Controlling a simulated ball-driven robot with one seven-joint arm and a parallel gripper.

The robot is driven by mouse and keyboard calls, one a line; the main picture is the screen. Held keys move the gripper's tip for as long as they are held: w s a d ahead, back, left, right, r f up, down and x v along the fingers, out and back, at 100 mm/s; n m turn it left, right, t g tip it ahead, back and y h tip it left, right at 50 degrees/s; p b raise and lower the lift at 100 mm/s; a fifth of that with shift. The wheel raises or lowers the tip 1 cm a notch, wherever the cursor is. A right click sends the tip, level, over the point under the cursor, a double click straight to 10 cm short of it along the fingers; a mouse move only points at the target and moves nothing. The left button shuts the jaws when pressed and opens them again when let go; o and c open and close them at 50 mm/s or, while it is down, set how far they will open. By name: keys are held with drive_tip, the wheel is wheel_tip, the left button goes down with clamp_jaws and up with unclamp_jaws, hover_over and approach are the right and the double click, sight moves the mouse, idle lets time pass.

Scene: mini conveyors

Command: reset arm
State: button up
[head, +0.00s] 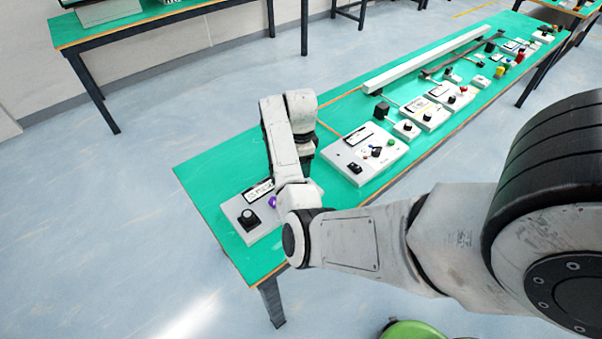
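My arm reaches in from the right edge in the head view, bends above the near end of the green table (205,178), and its last visible links rise over the table. The fingers of my gripper cannot be made out; they are hidden behind my own arm links or out of sight. I see no object held.
A white control box with a black knob (249,220) is at the table's near end, partly behind my arm. A larger white control box (366,152) is to the right. Several small devices and a long white conveyor (428,59) lie farther along. The floor left is clear.

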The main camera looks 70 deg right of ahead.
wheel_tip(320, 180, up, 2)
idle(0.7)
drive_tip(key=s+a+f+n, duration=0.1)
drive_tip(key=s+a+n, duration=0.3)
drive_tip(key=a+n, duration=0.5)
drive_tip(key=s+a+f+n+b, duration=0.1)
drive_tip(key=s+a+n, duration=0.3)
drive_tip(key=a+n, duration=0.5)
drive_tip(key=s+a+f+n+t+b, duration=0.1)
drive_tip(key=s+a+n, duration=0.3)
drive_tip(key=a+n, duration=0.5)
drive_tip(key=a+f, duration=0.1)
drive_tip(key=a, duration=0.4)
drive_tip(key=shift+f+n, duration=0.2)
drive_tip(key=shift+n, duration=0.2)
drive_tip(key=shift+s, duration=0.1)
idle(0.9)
